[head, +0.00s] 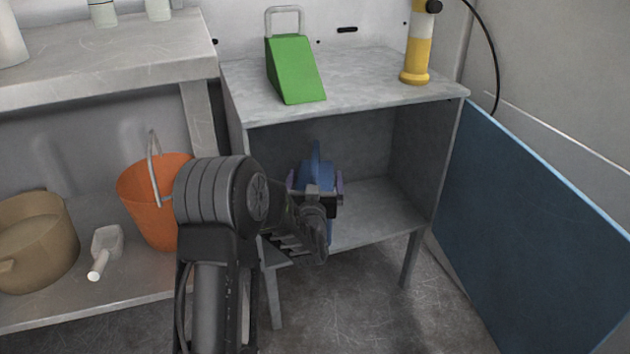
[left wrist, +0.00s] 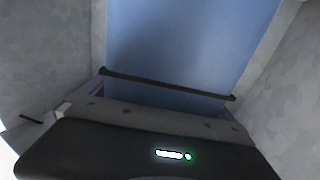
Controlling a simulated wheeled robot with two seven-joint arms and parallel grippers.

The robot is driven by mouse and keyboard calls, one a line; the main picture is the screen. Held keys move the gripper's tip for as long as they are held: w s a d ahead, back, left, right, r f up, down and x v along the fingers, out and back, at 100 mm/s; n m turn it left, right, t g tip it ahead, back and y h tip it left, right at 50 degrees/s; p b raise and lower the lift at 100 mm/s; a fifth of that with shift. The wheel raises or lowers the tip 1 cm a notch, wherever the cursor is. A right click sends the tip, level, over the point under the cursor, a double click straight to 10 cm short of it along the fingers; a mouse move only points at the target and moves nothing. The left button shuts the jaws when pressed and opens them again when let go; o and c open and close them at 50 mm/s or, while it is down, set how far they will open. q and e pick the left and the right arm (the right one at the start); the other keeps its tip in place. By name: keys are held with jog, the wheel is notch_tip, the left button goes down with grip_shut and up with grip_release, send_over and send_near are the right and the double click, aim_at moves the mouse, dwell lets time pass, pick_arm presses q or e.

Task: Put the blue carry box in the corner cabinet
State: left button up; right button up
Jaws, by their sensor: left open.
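The blue carry box (head: 316,170) is inside the open compartment of the grey corner cabinet (head: 365,85), toward its left side. Part of the box is hidden behind my left gripper (head: 316,184). That gripper reaches into the compartment in front of the box, its jaws open, with a purple-tinged finger on each side. In the left wrist view a broad blue surface of the box (left wrist: 180,45) fills the middle, close ahead of the open left gripper (left wrist: 168,88). I cannot tell whether the fingers touch the box. My right gripper is not in view.
A green wedge-shaped block (head: 293,72) with a metal handle and a yellow-and-white cylinder (head: 417,50) stand on the cabinet top. An orange bucket (head: 150,205), a tan pot (head: 40,240) and a white scoop (head: 105,245) sit on the left shelf.

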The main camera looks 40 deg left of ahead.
pick_arm(q)
jog(key=shift+r, duration=0.15)
jog(key=shift+s+d, duration=0.15)
jog(key=p+v, duration=0.1)
jog(key=v, duration=1)
jog(key=shift+s+p, duration=0.3)
jog(key=shift+d, duration=0.1)
